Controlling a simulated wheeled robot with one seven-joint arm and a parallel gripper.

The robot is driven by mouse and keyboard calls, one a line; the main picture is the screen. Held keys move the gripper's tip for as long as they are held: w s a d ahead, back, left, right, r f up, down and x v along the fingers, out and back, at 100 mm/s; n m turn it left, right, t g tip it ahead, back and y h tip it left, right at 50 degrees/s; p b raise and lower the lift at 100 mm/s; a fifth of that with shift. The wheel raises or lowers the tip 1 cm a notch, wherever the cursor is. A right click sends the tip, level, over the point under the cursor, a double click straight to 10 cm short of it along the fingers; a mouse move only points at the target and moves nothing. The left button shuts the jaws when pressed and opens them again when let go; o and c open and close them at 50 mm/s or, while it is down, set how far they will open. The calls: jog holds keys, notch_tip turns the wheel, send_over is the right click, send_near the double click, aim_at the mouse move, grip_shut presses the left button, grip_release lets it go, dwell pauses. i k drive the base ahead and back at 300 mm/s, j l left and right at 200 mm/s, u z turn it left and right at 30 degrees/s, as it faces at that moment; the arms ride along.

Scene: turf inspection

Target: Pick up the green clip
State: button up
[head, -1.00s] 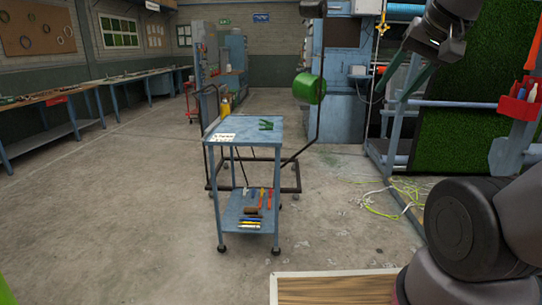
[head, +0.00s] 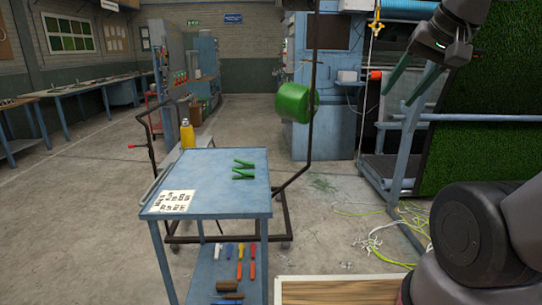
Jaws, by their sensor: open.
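The green clip (head: 243,170) lies on the blue top of a small wheeled cart (head: 225,206), near the middle right of that top. It shows as two green prongs or pieces; I cannot tell whether they are joined. My gripper (head: 412,84) is at the upper right, raised well above and to the right of the cart. Its two long green fingers are apart, with nothing between them. It is far from the clip.
A white printed sheet (head: 173,201) lies on the cart's left front corner. Tools (head: 240,262) lie on the lower shelf. A frame with a green roll (head: 293,103) stands behind the cart, a yellow bottle (head: 187,136) at its back left. Cords (head: 375,232) lie on the floor at right.

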aim_at(246, 165)
jog(key=i+l+z, duration=0.15)
jog(key=i+z, duration=0.3)
jog(key=i, duration=0.25)
jog(key=i+j+z, duration=0.15)
jog(key=i+z, duration=0.3)
jog(key=i, duration=0.25)
jog(key=i+u, duration=0.35)
jog(key=i, duration=0.3)
jog(key=i+l+u, duration=0.35)
jog(key=i, duration=0.25)
jog(key=i+u, duration=0.1)
jog(key=u, duration=0.35)
jog(key=i+u, duration=0.1)
jog(key=u, duration=0.75)
jog(key=i+l+u, duration=0.1)
jog(key=u, duration=0.35)
jog(key=i+l+u, duration=0.1)
jog(key=u, duration=0.35)
